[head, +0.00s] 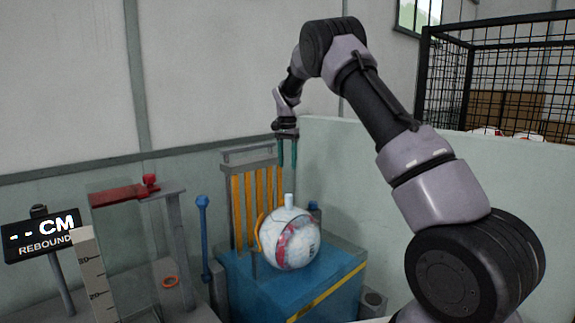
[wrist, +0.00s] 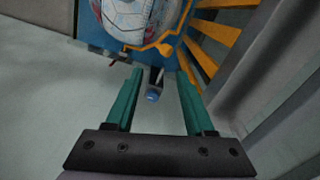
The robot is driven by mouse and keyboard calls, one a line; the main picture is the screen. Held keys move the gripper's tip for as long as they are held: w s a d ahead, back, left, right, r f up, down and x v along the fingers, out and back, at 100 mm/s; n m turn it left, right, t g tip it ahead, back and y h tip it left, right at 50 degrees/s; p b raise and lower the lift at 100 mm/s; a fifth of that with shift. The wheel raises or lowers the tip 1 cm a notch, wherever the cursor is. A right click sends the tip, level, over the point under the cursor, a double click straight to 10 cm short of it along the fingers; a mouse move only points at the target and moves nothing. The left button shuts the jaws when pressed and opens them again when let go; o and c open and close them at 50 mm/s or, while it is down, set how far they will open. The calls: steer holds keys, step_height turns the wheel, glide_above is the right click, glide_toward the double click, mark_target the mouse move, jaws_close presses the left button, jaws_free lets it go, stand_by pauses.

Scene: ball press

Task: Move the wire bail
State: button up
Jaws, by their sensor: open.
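The wire bail appears as a thin orange-yellow wire (head: 259,232) curving along the left side of the white ball (head: 291,240). In the wrist view the orange wire (wrist: 160,47) crosses the ball's lower edge, with a small rounded bend, just beyond my fingertips. The ball has red and grey patches and rests on a blue block (head: 318,287). My gripper (head: 288,162), with two green fingers pointing down, is above the ball, clear of it. The rest of the wire is hidden or too small to follow.
Upright yellow bars (head: 246,200) in a grey frame stand behind and left of the ball. A blue post (head: 203,235), a red-topped stand (head: 125,194) and a rebound display (head: 42,236) are farther left. A pale wall panel (head: 365,190) stands to the right.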

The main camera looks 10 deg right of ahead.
steer(key=shift+s+d+f, duration=0.1)
steer(key=c, duration=0.5)
steer(key=s+d+y, duration=0.1)
steer(key=s+d+f+y, duration=0.1)
steer(key=y, duration=0.1)
steer(key=s+d+f+y, duration=0.1)
steer(key=shift+s+d+t+y, duration=0.1)
steer(key=shift+s+t+y, duration=0.05)
steer(key=shift+t+y, duration=0.2)
jaws_close()
steer(key=s+d+m+t+y, duration=0.1)
steer(key=d+m+t+y, duration=0.1)
steer(key=d+t, duration=0.3)
steer(key=w+a+f, duration=0.2)
steer(key=a+f, duration=0.1)
steer(key=f, duration=0.2)
steer(key=w+a+f+g, duration=0.1)
steer(key=w+a+f, duration=0.1)
steer(key=f, duration=0.3)
steer(key=shift+w+a+f, duration=0.3)
steer(key=shift+a+f, duration=0.05)
steer(key=shift+a, duration=0.45)
steer(key=shift+a, duration=0.1)
